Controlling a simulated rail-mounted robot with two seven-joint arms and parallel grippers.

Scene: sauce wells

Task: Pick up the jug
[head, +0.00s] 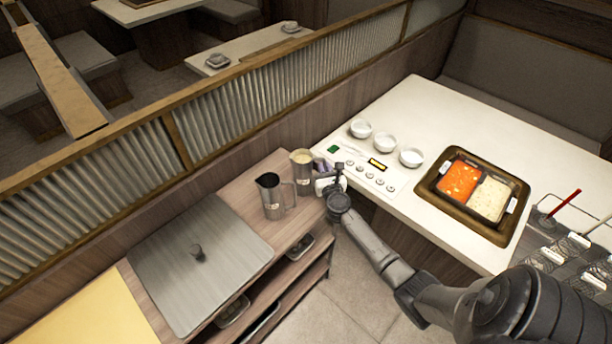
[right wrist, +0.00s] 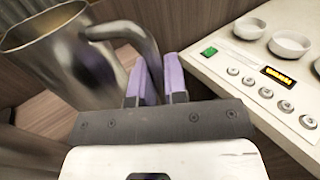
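A metal jug (head: 301,164) with pale contents showing at its mouth stands at the back right end of the wooden counter. It also fills the upper left of the right wrist view (right wrist: 75,65). My right gripper (head: 322,170) is at its right side. In the right wrist view the purple fingers (right wrist: 156,82) are close together, one on each side of the jug's handle, with almost no gap. A second metal jug (head: 270,194), dark inside, stands upright to the left and nearer. My left gripper is not in view.
A grey lid-like panel with a knob (head: 172,270) covers the counter's left part. The white table (head: 440,120) at right has several white bowls (head: 411,157), a control panel (head: 365,173) and a tray (head: 430,190) with red and white food. A slatted partition (head: 230,115) runs behind.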

